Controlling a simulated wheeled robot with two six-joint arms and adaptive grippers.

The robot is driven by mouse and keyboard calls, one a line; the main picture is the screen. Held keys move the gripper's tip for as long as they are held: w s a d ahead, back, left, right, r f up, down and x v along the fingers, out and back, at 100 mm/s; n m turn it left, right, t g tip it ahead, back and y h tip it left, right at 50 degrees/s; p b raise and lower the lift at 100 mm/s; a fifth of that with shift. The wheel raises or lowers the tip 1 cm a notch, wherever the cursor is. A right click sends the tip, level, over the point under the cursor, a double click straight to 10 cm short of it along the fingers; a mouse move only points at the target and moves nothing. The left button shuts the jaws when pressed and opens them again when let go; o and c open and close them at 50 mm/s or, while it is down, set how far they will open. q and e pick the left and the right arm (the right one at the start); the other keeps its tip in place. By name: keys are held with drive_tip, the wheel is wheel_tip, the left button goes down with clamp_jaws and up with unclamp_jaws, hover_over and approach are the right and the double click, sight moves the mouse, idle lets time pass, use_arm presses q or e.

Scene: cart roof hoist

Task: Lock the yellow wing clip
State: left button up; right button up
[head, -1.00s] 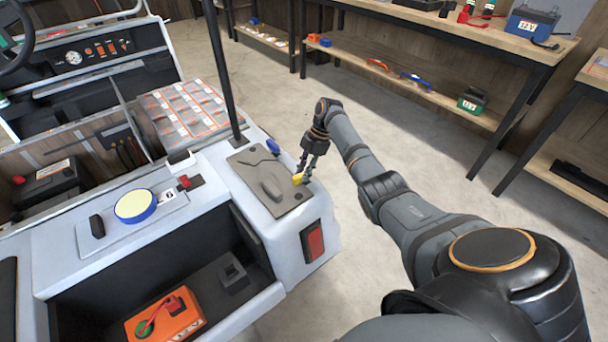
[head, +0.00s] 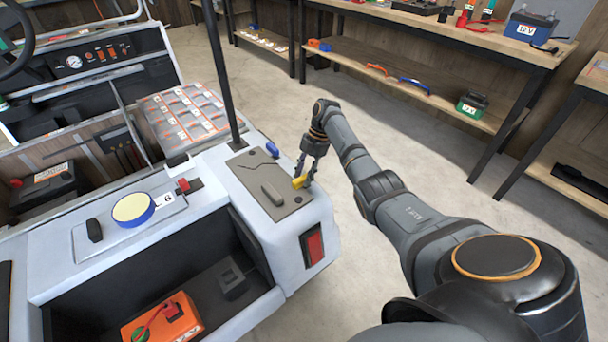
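The yellow wing clip (head: 299,182) sits near the right edge of the grey panel (head: 248,171) on the cart's rear corner. My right gripper (head: 305,174) points down at the clip from above. Its two fingertips are spread to either side of the clip. Whether they press on it is too small to tell. A blue clip (head: 272,150) sits at the panel's far edge. My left gripper is not in view.
A black post (head: 224,75) rises just behind the panel. A blue-rimmed round pad (head: 134,209) and a red switch (head: 184,185) lie to the left. An open bay below holds an orange box (head: 163,322). Shelves (head: 440,60) stand behind, with clear floor between.

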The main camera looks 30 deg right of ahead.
drive_tip(key=shift+r, duration=0.1)
drive_tip(key=v, duration=1.1)
drive_tip(key=shift+d+r, duration=0.25)
drive_tip(key=shift+r, duration=0.05)
